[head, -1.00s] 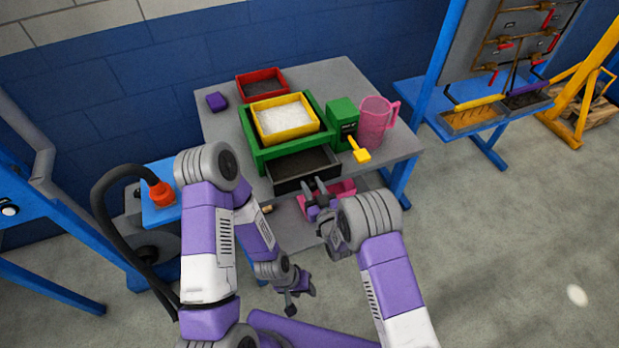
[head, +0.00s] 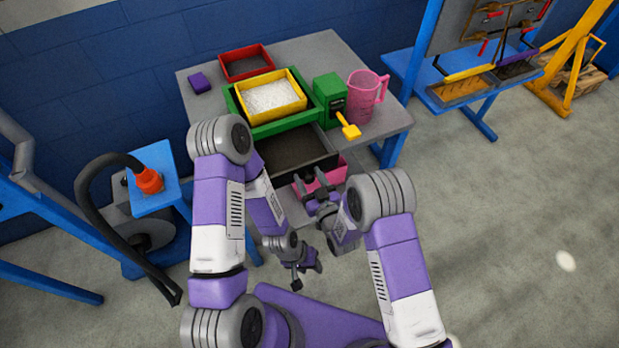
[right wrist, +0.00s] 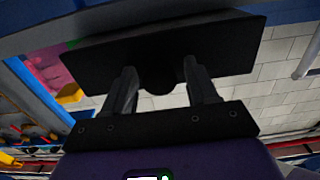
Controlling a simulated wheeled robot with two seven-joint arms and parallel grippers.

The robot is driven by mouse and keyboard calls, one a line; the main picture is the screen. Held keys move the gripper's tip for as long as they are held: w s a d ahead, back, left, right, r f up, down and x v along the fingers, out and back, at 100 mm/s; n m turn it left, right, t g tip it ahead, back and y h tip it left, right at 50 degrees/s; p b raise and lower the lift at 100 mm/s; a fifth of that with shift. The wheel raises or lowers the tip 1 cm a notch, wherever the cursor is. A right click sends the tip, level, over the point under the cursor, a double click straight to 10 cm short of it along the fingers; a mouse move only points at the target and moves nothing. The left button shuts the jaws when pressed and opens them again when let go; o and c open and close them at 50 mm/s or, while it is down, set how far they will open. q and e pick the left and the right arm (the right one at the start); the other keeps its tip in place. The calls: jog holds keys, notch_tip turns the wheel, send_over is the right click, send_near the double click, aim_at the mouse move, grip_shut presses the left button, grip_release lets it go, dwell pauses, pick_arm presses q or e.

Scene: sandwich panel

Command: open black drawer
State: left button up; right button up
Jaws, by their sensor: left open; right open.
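The black drawer (head: 297,148) is pulled out from under the green frame (head: 284,124), with its grey inside showing from above. My right gripper (head: 312,185) is just in front of the drawer's front panel. In the right wrist view the black front panel (right wrist: 205,52) fills the upper middle, and the open fingers (right wrist: 160,95) stand on either side of a dark round knob (right wrist: 158,84). I cannot tell whether the fingers touch the knob. My left gripper (head: 306,275) is open and empty, low in front of the table, away from the drawer.
A yellow tray (head: 298,80) of white grains sits on the green frame. A red tray (head: 231,70), a purple block (head: 199,82), a green box (head: 329,88) with a yellow handle and a pink jug (head: 364,95) stand on the table. A pink bin (head: 330,174) is under the drawer.

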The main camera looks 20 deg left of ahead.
jog(key=v, duration=0.7)
jog(key=shift+s+d, duration=0.2)
jog(key=shift+s, duration=0.05)
dwell(0.3)
jog(key=s+d+f+m+g+h, duration=0.1)
jog(key=d+f+m+g+h, duration=0.5)
jog(key=d+f, duration=0.7)
jog(key=s+d+f+m+g+h, duration=0.2)
jog(key=s+d+m+g, duration=0.3)
jog(key=s, duration=0.8)
jog(key=d+g, duration=0.1)
jog(key=d, duration=0.2)
jog(key=shift+s+f+g, duration=0.2)
jog(key=shift+s+g, duration=0.15)
jog(key=shift+g, duration=0.05)
